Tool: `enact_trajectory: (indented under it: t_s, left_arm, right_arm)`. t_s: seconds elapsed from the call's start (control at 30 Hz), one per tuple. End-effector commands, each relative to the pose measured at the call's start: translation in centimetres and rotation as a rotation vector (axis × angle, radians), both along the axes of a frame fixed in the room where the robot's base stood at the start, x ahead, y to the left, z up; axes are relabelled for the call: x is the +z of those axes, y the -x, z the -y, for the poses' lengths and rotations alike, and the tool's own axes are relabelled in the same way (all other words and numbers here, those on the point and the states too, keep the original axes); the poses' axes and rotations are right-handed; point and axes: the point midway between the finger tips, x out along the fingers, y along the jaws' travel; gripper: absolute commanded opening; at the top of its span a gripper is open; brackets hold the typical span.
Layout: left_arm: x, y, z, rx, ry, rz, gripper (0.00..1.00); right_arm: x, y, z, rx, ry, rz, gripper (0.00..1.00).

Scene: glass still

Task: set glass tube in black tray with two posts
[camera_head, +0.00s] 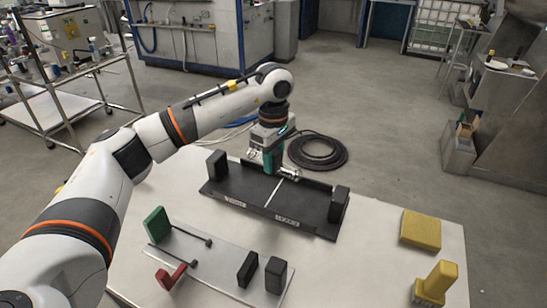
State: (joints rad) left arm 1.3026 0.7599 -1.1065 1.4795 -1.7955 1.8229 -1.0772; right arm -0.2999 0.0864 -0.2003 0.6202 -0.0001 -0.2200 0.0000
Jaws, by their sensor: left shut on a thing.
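The black tray (240,190) lies across the back of the white table, with a black post at its left end (216,164) and another at its right end (338,204). A white line crosses its floor, and white labels are on its front edge. My left gripper (273,166) points down over the tray's back edge, between the two posts, and is shut on the glass tube (290,173). Clear, shiny parts of the tube show on both sides of the teal fingers; its full outline is hard to see. I cannot tell whether it touches the tray. My right gripper is not in view.
A yellow block (420,229) and a yellow-handled brush (438,282) are at right. A black hose coil (318,150) lies beyond the table.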

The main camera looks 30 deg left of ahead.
Motion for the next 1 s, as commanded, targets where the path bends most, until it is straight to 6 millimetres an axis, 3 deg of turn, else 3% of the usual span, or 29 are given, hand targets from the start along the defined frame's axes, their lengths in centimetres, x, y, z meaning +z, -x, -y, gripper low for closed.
enact_trajectory:
  t_s: [0.6, 1.0]
  left_arm:
    - [-6.9, 0.0, 0.0, 0.0, -0.001, -0.001, 0.0]
    - [-7.5, 0.0, 0.0, 0.0, -0.001, 0.0, 0.0]
  right_arm:
    - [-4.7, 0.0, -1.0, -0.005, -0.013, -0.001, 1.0]
    - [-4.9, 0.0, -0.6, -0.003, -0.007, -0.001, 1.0]
